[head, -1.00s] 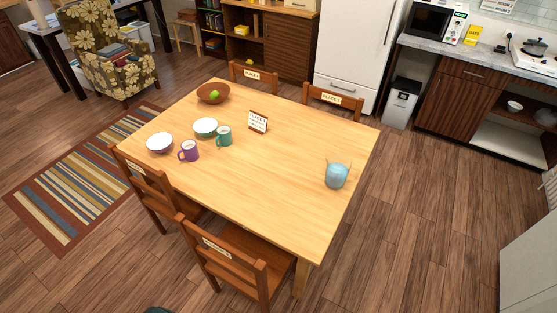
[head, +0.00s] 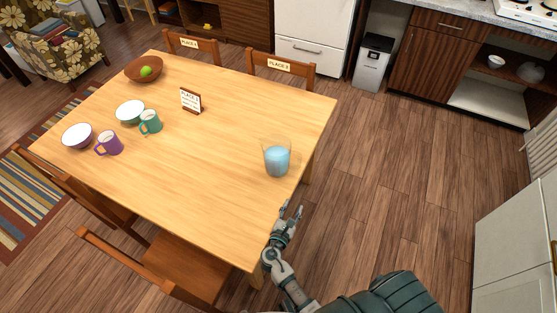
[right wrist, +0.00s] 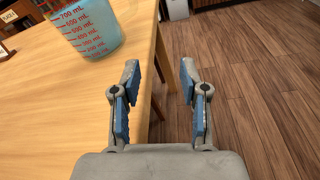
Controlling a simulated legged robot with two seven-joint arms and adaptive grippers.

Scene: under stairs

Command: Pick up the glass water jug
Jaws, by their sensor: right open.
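The glass water jug (head: 277,158) stands upright near the right edge of the wooden table, with pale blue water in it. In the right wrist view the jug (right wrist: 86,28) is at the upper left, with red measuring marks on its side; its top is cut off. My right gripper (head: 292,210) is at the table's right edge, nearer to me than the jug and apart from it. In the right wrist view the right gripper (right wrist: 159,75) is open with nothing between its blue-padded fingers, and the jug is left of them. My left gripper is not in view.
The table (head: 215,165) also holds two bowls, a purple mug (head: 110,144), a teal mug (head: 151,122), a brown bowl (head: 144,70) with a green fruit and a small sign (head: 190,101). Chairs surround it. The floor (head: 400,170) to the right is clear.

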